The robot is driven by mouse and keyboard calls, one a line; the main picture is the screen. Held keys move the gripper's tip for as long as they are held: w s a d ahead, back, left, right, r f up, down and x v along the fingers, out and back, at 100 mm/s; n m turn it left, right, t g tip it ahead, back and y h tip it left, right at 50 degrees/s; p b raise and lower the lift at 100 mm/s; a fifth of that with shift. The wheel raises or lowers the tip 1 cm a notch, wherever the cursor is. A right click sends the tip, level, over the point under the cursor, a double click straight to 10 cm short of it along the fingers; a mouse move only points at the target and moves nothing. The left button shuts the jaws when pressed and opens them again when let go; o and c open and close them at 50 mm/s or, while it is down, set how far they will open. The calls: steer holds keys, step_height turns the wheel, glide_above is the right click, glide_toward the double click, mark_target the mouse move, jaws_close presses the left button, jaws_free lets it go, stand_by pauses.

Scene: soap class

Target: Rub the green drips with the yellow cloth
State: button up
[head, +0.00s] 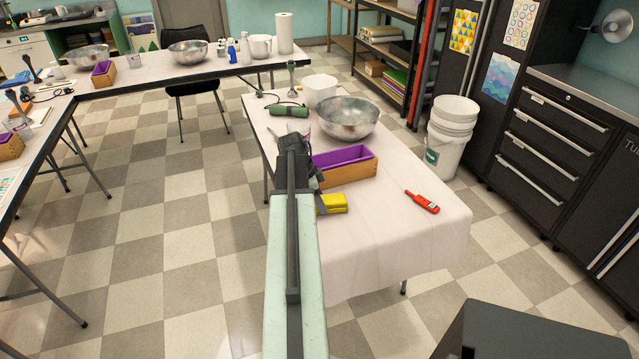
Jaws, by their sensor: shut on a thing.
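The yellow cloth (332,203) is a folded pad at the left edge of the near white-covered table (400,245), just right of my arm. My gripper (316,194) is dark and mostly hidden behind my arm. It is shut on the yellow cloth, whose right part sticks out. I cannot tell whether the cloth touches the tabletop. I see no green drips; my arm hides part of the table's left side.
A wooden box with purple lining (345,172) stands just behind the cloth. A steel bowl (347,117), a white bowl (319,90) and a green-handled tool (289,110) are farther back. A red device (422,201) lies right. The table's front is clear.

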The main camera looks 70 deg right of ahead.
steer(key=shift+s+r+p, duration=0.2)
steer(key=shift+r+p, duration=2.8)
steer(key=shift+r, duration=0.6)
